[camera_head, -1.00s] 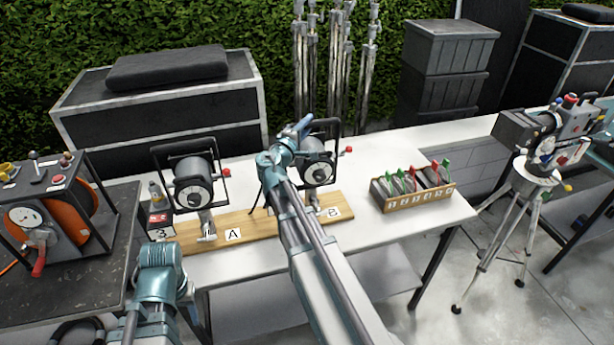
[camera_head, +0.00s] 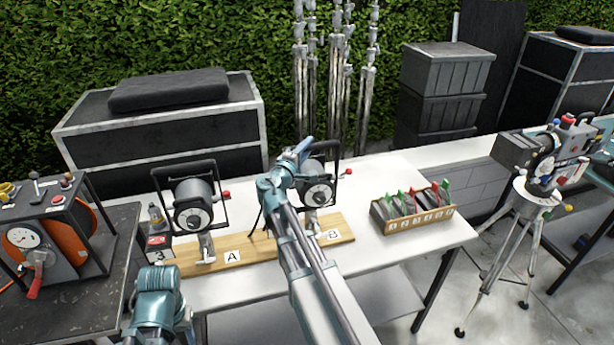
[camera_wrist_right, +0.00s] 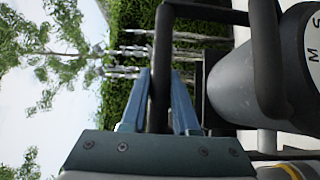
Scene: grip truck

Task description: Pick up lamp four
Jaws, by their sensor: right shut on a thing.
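A lamp with a dark yoke and a dial on its drum (camera_head: 318,192) stands at mark B on the wooden board (camera_head: 262,247). My right gripper (camera_head: 306,150) is at its top, with my arm in front of part of the lamp. In the right wrist view, my right gripper (camera_wrist_right: 160,88) is shut on the lamp's black yoke bar, with the grey drum (camera_wrist_right: 238,85) to the right. A similar lamp (camera_head: 192,205) stands at mark A. No number four can be read on either lamp.
A tray of coloured filters (camera_head: 402,223) is on the white table (camera_head: 385,180) to the right. A reel (camera_head: 52,240) and a box marked 3 (camera_head: 158,250) are on the left.

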